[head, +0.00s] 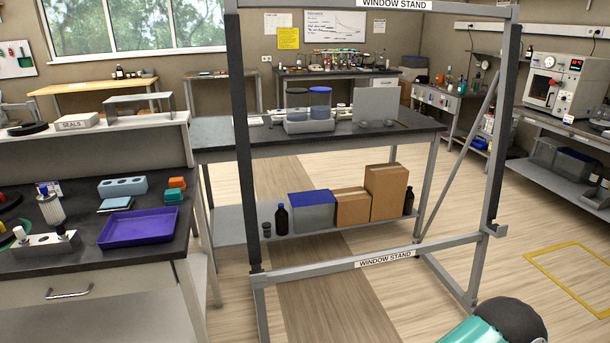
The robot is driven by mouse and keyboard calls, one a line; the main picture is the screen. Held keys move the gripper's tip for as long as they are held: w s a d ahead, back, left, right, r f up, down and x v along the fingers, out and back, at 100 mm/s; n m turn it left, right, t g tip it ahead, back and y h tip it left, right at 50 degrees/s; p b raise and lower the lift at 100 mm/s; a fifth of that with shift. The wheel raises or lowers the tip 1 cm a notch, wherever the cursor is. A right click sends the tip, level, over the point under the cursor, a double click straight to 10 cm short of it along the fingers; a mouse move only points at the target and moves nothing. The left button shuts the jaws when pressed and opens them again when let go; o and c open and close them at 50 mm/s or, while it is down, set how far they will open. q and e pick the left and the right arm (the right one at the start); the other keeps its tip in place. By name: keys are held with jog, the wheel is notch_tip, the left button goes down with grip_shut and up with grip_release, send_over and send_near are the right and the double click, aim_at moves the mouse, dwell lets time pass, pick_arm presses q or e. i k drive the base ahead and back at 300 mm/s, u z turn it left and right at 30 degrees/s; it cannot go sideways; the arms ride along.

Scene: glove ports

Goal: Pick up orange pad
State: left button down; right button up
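A small orange block (177,183), which looks like the orange pad, sits on the dark bench (70,270) at the left. It rests on or just behind a teal block (174,196); I cannot tell which. Neither of my grippers shows in the head view. A teal and dark rounded part at the bottom right edge looks like part of my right arm, with no fingers visible.
A tall metal window stand (345,267) stands in front. Open floor lies at the right.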

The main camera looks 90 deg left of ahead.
aim_at(178, 182)
jog(key=z, duration=0.6)
jog(key=i, duration=0.2)
jog(key=u, duration=3)
jog(key=i, duration=0.25)
jog(key=u, duration=1.8)
jog(key=k, duration=0.6)
jog(key=u, duration=0.45)
jog(key=i, duration=1.8)
jog(key=z, duration=0.45)
